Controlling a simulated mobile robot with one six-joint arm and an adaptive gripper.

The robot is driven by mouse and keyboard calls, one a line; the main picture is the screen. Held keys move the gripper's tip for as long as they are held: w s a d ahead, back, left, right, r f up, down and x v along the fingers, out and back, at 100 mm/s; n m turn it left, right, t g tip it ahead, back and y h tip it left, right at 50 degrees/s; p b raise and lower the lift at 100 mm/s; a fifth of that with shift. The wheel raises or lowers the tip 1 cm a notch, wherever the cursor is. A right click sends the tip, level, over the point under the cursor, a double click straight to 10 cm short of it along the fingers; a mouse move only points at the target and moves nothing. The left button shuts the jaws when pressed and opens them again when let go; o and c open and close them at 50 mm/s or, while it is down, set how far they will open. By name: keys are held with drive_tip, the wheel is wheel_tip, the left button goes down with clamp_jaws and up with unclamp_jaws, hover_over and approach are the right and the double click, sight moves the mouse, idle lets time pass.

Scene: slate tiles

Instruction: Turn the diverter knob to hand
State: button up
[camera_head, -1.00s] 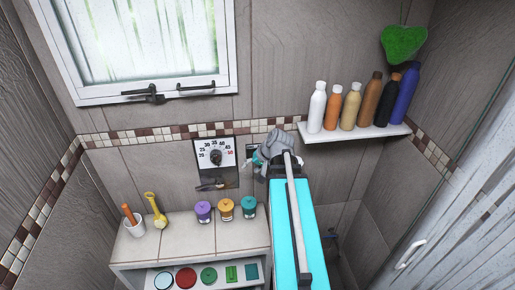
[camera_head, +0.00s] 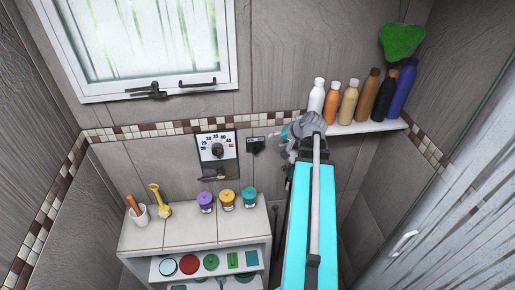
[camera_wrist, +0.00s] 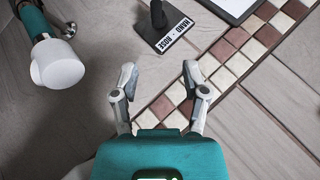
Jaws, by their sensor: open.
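The diverter is a small dark plate (camera_wrist: 170,30) on the tiled wall at the top of the wrist view, with white labels reading HAND and ROSE. Its black knob (camera_wrist: 158,14) stands out from the plate; I cannot tell which word it points to. In the head view the plate (camera_head: 256,145) shows small, right of the dial panel. My gripper (camera_wrist: 159,76) is open and empty, with its fingers apart below the plate in the wrist view and not touching it. In the head view my gripper (camera_head: 291,137) is right of the plate, its fingers partly hidden by my wrist.
A dial panel (camera_head: 228,160) is left of the diverter. A shelf (camera_head: 366,128) with several bottles is right of my gripper. A bench (camera_head: 190,232) with jars and a white cup stands below. A white cylinder (camera_wrist: 57,64) is at left in the wrist view.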

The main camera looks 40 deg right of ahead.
sight(257, 147)
drive_tip(key=shift+w+f, duration=0.1)
drive_tip(key=b+x, duration=0.8)
drive_tip(key=x, duration=0.3)
drive_tip(key=shift+f, duration=0.2)
drive_tip(key=shift+b+x, duration=0.9)
drive_tip(key=shift+x, duration=0.25)
drive_tip(key=shift+w+r, duration=0.1)
drive_tip(key=shift+r, duration=0.05)
drive_tip(key=shift+c, duration=0.2)
clamp_jaws()
